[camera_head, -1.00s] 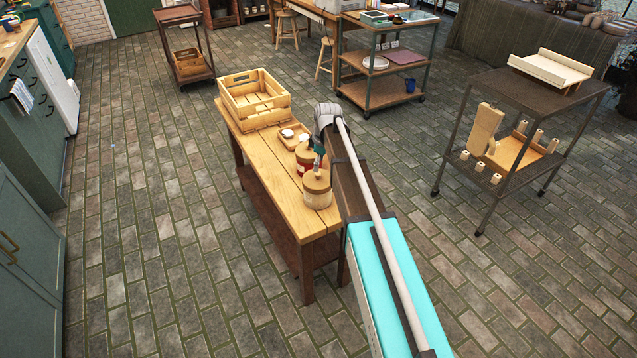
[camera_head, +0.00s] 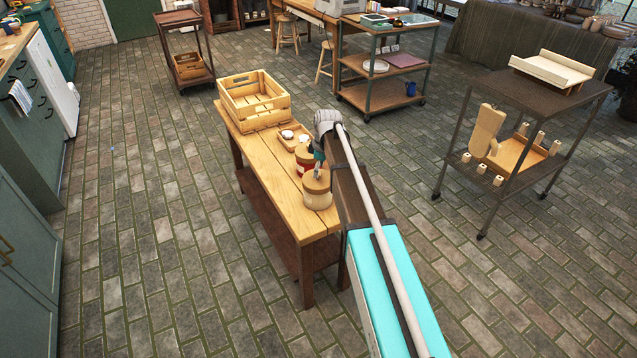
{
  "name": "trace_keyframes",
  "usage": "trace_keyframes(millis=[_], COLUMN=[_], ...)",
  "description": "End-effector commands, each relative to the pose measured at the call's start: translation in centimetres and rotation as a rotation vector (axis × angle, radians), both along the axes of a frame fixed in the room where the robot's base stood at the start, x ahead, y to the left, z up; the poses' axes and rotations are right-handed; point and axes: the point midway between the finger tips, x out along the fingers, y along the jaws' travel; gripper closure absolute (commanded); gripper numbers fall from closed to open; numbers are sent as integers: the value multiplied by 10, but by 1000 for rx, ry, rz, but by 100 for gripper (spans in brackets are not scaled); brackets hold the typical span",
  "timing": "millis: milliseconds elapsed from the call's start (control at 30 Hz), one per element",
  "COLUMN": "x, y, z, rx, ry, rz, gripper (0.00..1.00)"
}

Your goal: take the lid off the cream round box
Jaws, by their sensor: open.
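The cream round box (camera_head: 317,200) stands upright near the front right of the wooden table. Its tan wooden lid (camera_head: 316,182) is on top of it. My gripper (camera_head: 318,169) is small in the picture, just above the lid, at the end of my arm coming in from the right. It is open, and nothing shows between its fingers. I cannot tell whether the fingertips touch the lid. A red round box with a similar lid (camera_head: 304,156) stands just behind, partly hidden by my gripper.
A slatted wooden crate (camera_head: 254,104) stands at the table's back end. A small wooden tray (camera_head: 285,138) with white items lies between crate and boxes. The table top (camera_head: 272,178) is clear at the front left. A dark trolley (camera_head: 534,99) stands to the right.

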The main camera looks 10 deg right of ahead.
Motion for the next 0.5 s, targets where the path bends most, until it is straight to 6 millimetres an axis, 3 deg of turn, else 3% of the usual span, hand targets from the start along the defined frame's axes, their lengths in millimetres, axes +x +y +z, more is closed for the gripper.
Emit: trace_keyframes(millis=[200,500], x=[1,2], y=[2,3], z=[-20,-26], rx=[0,0], ry=[0,0], rz=[0,0], gripper=[27,27])
